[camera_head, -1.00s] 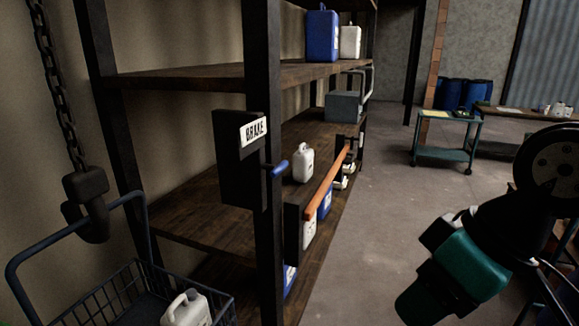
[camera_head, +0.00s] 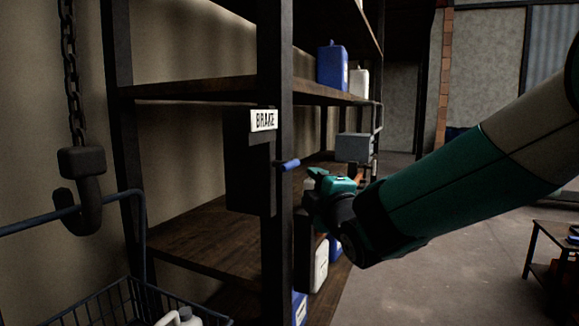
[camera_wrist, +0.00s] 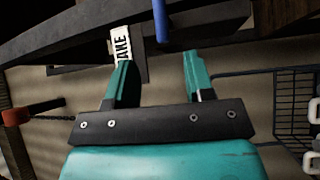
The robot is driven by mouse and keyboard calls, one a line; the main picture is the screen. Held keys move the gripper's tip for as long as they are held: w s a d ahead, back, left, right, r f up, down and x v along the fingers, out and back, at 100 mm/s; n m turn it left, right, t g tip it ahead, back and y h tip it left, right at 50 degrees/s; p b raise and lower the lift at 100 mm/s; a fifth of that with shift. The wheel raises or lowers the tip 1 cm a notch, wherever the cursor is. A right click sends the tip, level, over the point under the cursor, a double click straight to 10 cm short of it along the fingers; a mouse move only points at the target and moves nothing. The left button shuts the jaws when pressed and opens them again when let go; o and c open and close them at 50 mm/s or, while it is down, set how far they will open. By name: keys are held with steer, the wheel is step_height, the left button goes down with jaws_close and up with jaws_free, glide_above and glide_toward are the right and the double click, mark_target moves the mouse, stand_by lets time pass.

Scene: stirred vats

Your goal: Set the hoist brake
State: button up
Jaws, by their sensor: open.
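The brake is a dark box (camera_head: 248,172) on the shelf's front post, with a white BRAKE label (camera_head: 263,120) above it. A short blue lever (camera_head: 288,165) sticks out to the right of the post. My gripper (camera_head: 318,176) is just right of the lever, apart from it. In the wrist view my gripper (camera_wrist: 158,78) is open with nothing between its teal fingers. There the blue lever (camera_wrist: 161,20) lies beyond the fingertips, between their lines, and the label (camera_wrist: 121,46) shows near the left finger. The hoist chain (camera_head: 68,75) and hook (camera_head: 88,200) hang at the left.
The shelf post (camera_head: 278,245) stands close to my gripper. A wire basket (camera_head: 100,304) with a white jug (camera_head: 182,317) is at lower left. Jugs stand on the shelves, including a blue one (camera_head: 332,68). Open floor (camera_head: 440,270) lies to the right.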

mark_target(293, 167)
steer(key=p+x, duration=0.3)
steer(key=x, duration=1)
steer(key=shift+w+a, duration=0.2)
steer(key=shift+w, duration=0.15)
jaws_close()
